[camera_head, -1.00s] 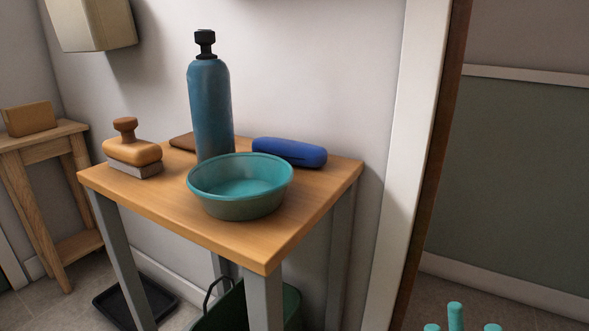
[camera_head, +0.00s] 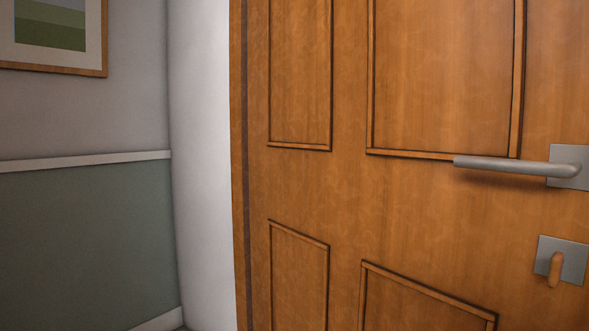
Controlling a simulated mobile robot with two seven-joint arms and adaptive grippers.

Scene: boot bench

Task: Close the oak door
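The oak door (camera_head: 420,200) fills the right side of the head view, with its panelled face toward me. A grey metal lever handle (camera_head: 510,166) sits at the right, its lever pointing left. Below it is a grey plate with an orange-brown turn piece (camera_head: 555,268). The door's left edge stands by a white strip of wall or frame; its right edge is out of view. I cannot tell how far the door stands open. Neither of my grippers is in view.
A wall with a white rail (camera_head: 90,162) and a green lower part (camera_head: 85,250) is at the left. A framed picture (camera_head: 60,35) hangs at the upper left. Little floor shows.

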